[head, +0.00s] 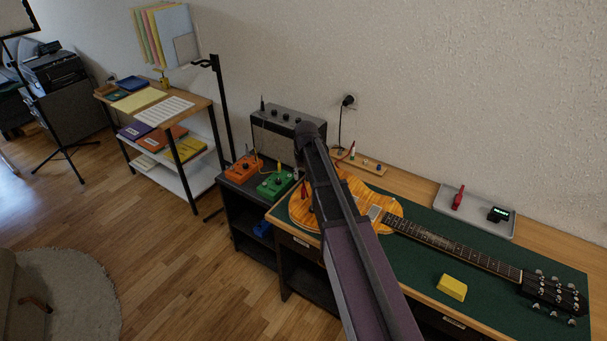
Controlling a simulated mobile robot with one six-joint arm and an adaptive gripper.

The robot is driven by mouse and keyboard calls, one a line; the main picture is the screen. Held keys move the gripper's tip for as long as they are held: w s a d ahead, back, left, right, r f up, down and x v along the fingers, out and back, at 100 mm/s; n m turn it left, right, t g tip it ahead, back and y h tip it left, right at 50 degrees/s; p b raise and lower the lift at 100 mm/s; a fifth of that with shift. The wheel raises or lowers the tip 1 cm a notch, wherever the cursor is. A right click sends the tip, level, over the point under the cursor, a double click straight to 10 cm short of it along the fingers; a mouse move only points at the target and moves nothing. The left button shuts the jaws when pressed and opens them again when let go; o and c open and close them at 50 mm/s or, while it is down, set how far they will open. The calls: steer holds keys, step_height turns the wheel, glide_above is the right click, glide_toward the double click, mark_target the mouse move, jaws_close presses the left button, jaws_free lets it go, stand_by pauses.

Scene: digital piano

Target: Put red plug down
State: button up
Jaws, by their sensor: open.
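A small red piece (305,190), which looks like the red plug, shows at the left edge of my arm, over the orange guitar's body (332,192). It is partly covered, and I cannot tell whether it rests on the guitar or stands in it. My gripper (302,178) is mostly hidden behind my arm; only a dark sliver shows close to the red piece. It is open, and whether its fingers touch the red piece is hidden.
The guitar lies on a green mat (415,262) on the workbench. A yellow block (452,287) lies in front of its neck. A grey tray (478,221) holds a red tool (458,198) and a tuner (498,214). Orange (243,169) and green (275,185) pedals stand left.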

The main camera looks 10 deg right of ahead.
steer(key=shift+s+r+p, duration=0.15)
steer(key=shift+r+p, duration=0.75)
steer(key=shift+r, duration=0.15)
steer(key=shift+s+r+p, duration=0.15)
steer(key=shift+r+p, duration=0.7)
steer(key=shift+r, duration=0.2)
steer(key=shift+s, duration=0.1)
steer(key=s+g, duration=0.1)
steer(key=s, duration=2.3)
steer(key=shift+s+a+f+g, duration=0.15)
steer(key=shift+s+a+g, duration=0.15)
steer(key=shift+g, duration=0.1)
